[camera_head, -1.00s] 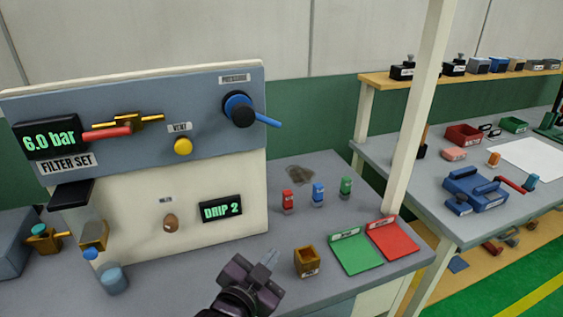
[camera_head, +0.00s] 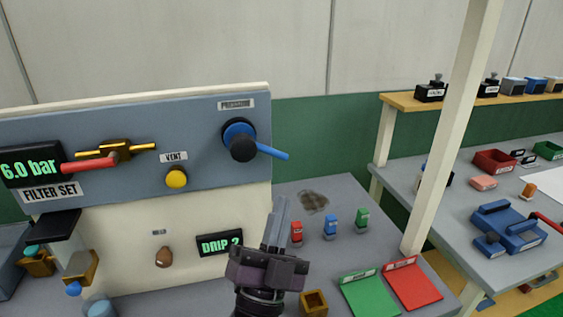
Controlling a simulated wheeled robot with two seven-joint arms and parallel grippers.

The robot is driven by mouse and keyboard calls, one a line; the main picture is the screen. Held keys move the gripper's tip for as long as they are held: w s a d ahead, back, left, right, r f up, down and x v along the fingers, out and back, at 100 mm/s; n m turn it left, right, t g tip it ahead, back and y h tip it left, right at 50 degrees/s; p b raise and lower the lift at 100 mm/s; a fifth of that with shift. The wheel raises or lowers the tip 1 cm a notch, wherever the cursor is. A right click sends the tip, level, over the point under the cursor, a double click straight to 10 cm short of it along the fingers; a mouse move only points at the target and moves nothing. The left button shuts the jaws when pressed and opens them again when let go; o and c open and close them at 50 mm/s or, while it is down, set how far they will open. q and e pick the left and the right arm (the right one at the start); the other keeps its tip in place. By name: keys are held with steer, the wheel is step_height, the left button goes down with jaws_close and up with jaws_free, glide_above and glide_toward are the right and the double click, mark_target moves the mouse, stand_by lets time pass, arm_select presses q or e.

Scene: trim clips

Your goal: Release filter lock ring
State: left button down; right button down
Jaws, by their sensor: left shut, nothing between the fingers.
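The FILTER SET panel (camera_head: 200,210) stands at left. Its display (camera_head: 28,168) reads 6.0 bar. At the lower left a black bracket (camera_head: 52,228) sits above a pale, see-through filter body with a tan block (camera_head: 80,268) and a blue-tipped part (camera_head: 74,289). I cannot tell which part is the lock ring. A red-handled brass valve (camera_head: 105,160), a yellow VENT knob (camera_head: 176,178) and a blue-handled PRESSURE knob (camera_head: 243,146) are on the panel. My left gripper (camera_head: 280,204) is shut and empty, fingers up, near the panel's lower right edge. My right gripper is out of view.
Red (camera_head: 296,231), blue (camera_head: 330,224) and green (camera_head: 362,218) small bottles stand just right of my gripper. A tan box (camera_head: 314,303), green tray (camera_head: 370,294) and red tray (camera_head: 414,286) lie in front. A white post (camera_head: 452,130) rises at right.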

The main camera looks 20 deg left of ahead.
mark_target(285, 159)
arm_select(q)
steer(key=w+r+p, duration=0.1)
steer(key=w+p, duration=0.1)
steer(key=w+a+r+p, duration=0.1)
steer(key=w+r+p, duration=0.1)
steer(key=w, duration=0.1)
steer(key=w+a+r+p, duration=0.1)
steer(key=w+r+p, duration=0.1)
steer(key=w, duration=0.1)
steer(key=shift+w+a+f, duration=0.15)
steer(key=shift+a+f, duration=0.2)
steer(key=shift+f, duration=0.2)
